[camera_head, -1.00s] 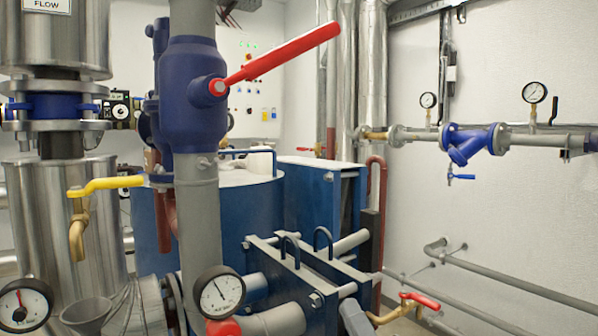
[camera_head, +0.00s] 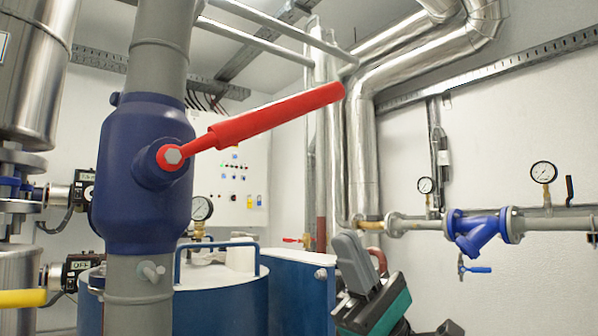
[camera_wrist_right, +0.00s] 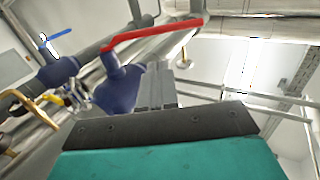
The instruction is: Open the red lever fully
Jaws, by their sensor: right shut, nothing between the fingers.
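The long red lever (camera_head: 275,115) sits on the blue ball valve (camera_head: 145,175) in a vertical grey pipe. It slants from its hex bolt at the left up to the right, across the pipe. In the right wrist view the red lever (camera_wrist_right: 155,33) lies beyond the fingers, above the blue valve body (camera_wrist_right: 120,88). My right gripper (camera_head: 352,258), with grey fingers and a teal body, is at the lower right, below the lever's free end and apart from it. Its fingers (camera_wrist_right: 155,88) are shut and empty. My left gripper is not in view.
A blue tank (camera_head: 225,300) stands below and behind the valve. A yellow handle (camera_head: 22,298) is at the lower left. A blue strainer (camera_head: 475,232) and gauges sit on the right wall's pipe. Silver pipes (camera_head: 363,150) rise behind the lever's end. Space around the lever's free end looks open.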

